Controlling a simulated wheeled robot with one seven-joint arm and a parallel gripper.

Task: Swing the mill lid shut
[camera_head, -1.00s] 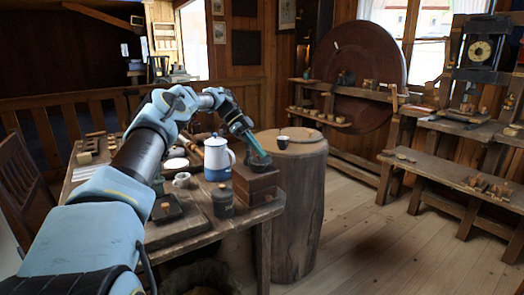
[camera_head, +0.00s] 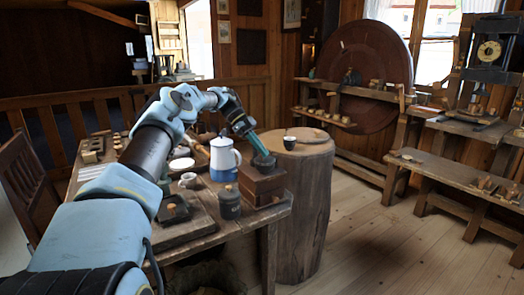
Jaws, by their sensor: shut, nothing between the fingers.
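The mill is a reddish-brown wooden box (camera_head: 262,186) near the right end of the table. A small dark rounded part (camera_head: 264,163) shows on its top; I cannot tell whether it is the lid or the hopper, or how far the lid is open. My gripper (camera_head: 258,153) reaches down from the upper left to the top of the mill. It is shut with nothing held. Its tips are at or just above the dark part, and I cannot tell whether they touch it.
A white and blue pot (camera_head: 222,158) stands close left of the mill. A dark lidded jar (camera_head: 229,203) stands in front. A tree-stump stand (camera_head: 303,215) with a dark cup (camera_head: 289,143) is at right. A wooden chair (camera_head: 32,187) is at far left.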

